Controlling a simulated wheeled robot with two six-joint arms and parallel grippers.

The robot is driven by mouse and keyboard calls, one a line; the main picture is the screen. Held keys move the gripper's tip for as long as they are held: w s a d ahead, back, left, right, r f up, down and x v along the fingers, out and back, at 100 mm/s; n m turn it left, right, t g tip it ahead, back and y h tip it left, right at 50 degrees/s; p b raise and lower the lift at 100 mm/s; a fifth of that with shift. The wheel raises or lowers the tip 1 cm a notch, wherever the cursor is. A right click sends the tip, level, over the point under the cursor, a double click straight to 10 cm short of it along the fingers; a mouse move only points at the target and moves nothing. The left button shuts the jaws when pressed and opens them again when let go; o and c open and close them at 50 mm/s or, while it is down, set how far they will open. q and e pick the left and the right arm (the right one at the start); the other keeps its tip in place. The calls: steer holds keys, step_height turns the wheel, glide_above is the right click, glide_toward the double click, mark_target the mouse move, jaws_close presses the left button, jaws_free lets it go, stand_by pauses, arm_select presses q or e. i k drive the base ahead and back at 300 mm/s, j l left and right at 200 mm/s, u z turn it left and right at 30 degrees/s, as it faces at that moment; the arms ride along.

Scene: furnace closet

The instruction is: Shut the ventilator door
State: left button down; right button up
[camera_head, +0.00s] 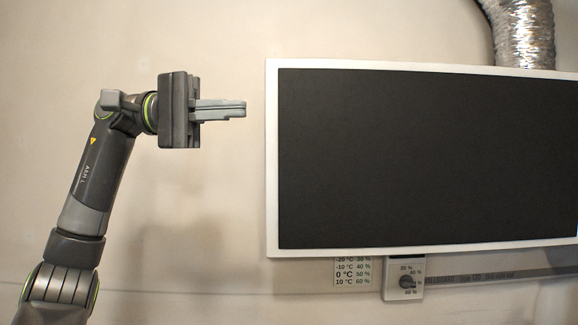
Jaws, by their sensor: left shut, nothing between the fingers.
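The ventilator door (425,160) is a wide panel with a white frame and a dark grey face, at the right of the head view. It looks flat-on to me, and I cannot tell from this view how far open it stands. My left gripper (243,109) is shut and empty, to the left of the panel's left edge, with its fingers pointing right toward that edge. A gap shows between the fingertips and the white frame. My right gripper is not in view.
A silver flexible duct (523,35) rises behind the panel's top right. Below the panel are a small temperature chart (353,272) and a grey dial box (403,281). A pipe or rail (520,277) runs along the wall at the lower right. The wall around my left gripper is bare.

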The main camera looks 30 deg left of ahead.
mark_target(364, 158)
steer(key=i+j, duration=0.9)
steer(key=i, duration=0.05)
